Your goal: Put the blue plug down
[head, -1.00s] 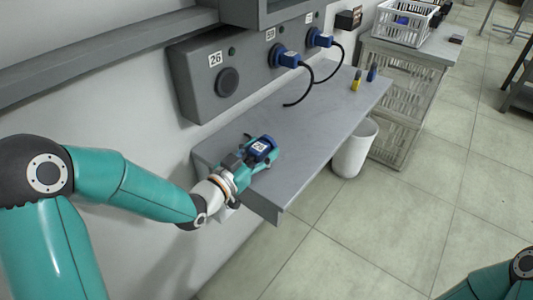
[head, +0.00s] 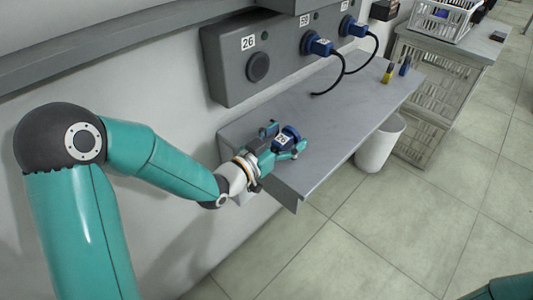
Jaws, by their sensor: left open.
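The blue plug (head: 289,131), with a white label reading 26, is on the near end of the grey shelf (head: 330,130). My left gripper (head: 286,142) reaches in from the left, with its fingers spread apart on either side of the plug. The gripper hides part of the plug, and I cannot tell whether a finger still touches it. The grey wall box has a label 26 and a round dark socket (head: 258,67) with no plug in it. My right gripper is out of view; only a piece of my right arm shows at the bottom right.
Two other blue plugs (head: 316,45) (head: 353,27) sit in the wall box, with black cables hanging to the shelf. A yellow bottle (head: 388,73) and a blue one (head: 404,67) stand at the shelf's far end. A white bin (head: 378,147) stands below.

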